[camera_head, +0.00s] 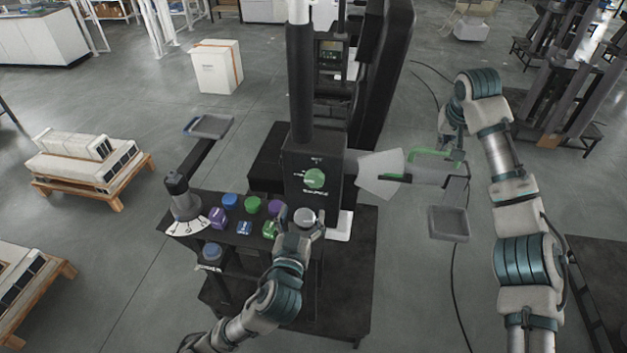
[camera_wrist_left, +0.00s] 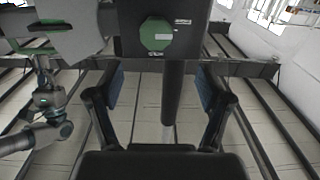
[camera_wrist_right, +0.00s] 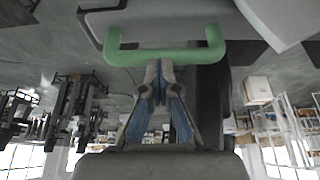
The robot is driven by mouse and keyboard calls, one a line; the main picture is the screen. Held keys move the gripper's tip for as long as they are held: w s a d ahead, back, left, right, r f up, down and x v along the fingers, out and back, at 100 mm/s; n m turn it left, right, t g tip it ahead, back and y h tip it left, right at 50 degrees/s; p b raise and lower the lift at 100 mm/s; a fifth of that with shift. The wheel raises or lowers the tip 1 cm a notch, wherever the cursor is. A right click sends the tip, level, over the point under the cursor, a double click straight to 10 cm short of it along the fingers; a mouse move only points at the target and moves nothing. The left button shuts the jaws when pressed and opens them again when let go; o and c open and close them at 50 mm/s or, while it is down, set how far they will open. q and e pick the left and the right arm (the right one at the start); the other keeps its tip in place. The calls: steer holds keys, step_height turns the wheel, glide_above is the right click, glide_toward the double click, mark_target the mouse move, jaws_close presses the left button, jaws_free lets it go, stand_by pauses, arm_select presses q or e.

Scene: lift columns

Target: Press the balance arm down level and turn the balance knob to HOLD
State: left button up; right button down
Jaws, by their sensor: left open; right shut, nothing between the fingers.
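The balance knob (camera_head: 314,178) is a green disc on the front of a black box on the column. It also shows at the top of the left wrist view (camera_wrist_left: 156,34). The balance arm (camera_head: 420,174) is a grey beam reaching right from the box, with a green handle (camera_head: 440,154). In the right wrist view the handle (camera_wrist_right: 165,56) is a green bar above my fingertips. My left gripper (camera_head: 301,217) is open and empty below the knob. My right gripper (camera_head: 453,150) is shut and empty at the handle; I cannot tell whether it touches.
Purple, blue and green blocks and knobs (camera_head: 253,205) sit on the black bench left of my left gripper. A lever with a grey tray (camera_head: 210,126) rises at the left above a white dial (camera_head: 187,223). Another grey tray (camera_head: 448,223) is below the balance arm.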

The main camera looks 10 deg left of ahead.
mark_target(313, 181)
arm_select(q)
steer(key=w, duration=1.1)
steer(key=shift+w+d+r, duration=0.15)
steer(key=shift+w+r, duration=0.05)
steer(key=shift+w, duration=0.05)
steer(key=c, duration=1.1)
